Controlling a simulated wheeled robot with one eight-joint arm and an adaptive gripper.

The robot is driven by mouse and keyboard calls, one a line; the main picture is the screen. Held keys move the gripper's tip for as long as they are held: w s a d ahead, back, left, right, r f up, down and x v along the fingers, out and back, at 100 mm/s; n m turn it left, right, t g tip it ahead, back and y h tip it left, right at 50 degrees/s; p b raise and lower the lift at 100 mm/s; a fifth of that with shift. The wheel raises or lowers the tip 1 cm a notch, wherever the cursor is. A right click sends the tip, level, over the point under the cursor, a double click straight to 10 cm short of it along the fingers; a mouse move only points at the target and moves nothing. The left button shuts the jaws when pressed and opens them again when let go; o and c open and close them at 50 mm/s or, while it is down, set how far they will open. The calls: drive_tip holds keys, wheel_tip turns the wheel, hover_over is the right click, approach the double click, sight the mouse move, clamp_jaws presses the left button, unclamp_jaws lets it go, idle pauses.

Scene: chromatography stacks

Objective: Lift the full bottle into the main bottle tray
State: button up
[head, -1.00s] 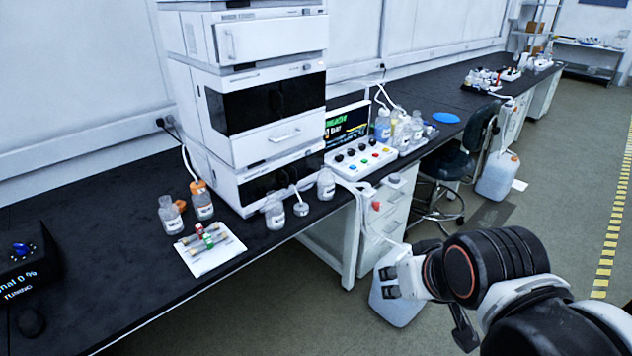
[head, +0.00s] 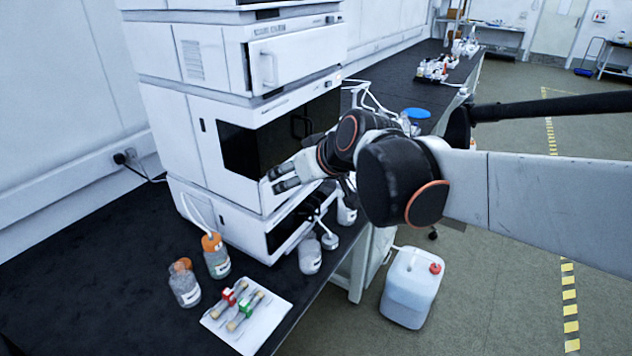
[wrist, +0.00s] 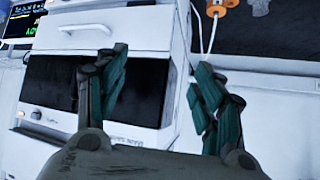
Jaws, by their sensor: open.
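Several clear labelled bottles stand on the black bench in the head view. One with an orange cap (head: 184,288) stands front left, and one with an orange cap and a tube (head: 216,260) is beside it. A bottle (head: 310,257) stands near the bench edge, and another (head: 346,213) is partly hidden by my arm. I cannot tell which is the full bottle. The main bottle tray is not clearly visible; my arm covers much of that area. My gripper (head: 276,178) is open and empty, raised in front of the instrument stack. Its spread fingers (wrist: 160,95) show in the wrist view.
The tall white instrument stack (head: 225,150) stands close behind my gripper. A white jerrycan (head: 410,290) with a red cap stands on the floor.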

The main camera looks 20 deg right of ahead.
drive_tip(key=w+d+f+t+y+b, duration=0.1)
drive_tip(key=w+d+f, duration=0.5)
drive_tip(key=w+d, duration=0.15)
drive_tip(key=w+d+f+t+y, duration=0.1)
drive_tip(key=w+d+f, duration=0.45)
drive_tip(key=w, duration=0.25)
drive_tip(key=s+d+f+n+t+y+b, duration=0.1)
drive_tip(key=s+d+f+t, duration=0.15)
drive_tip(key=d+f, duration=0.65)
drive_tip(key=s+d+f+t+b, duration=0.1)
drive_tip(key=d+f+t, duration=0.2)
drive_tip(key=d+f, duration=0.6)
drive_tip(key=b+x, duration=0.1)
drive_tip(key=x, duration=0.3)
drive_tip(key=b+x, duration=0.1)
drive_tip(key=x, duration=0.3)
drive_tip(key=a+r+b+x, duration=0.1)
drive_tip(key=b+x, duration=0.1)
drive_tip(key=x, duration=0.2)
drive_tip(key=shift+a, duration=0.15)
drive_tip(key=shift+w+a+r, duration=0.1)
drive_tip(key=shift+w, duration=0.35)
drive_tip(key=shift+s+r, duration=0.1)
drive_tip(key=shift+s, duration=0.05)
clamp_jaws()
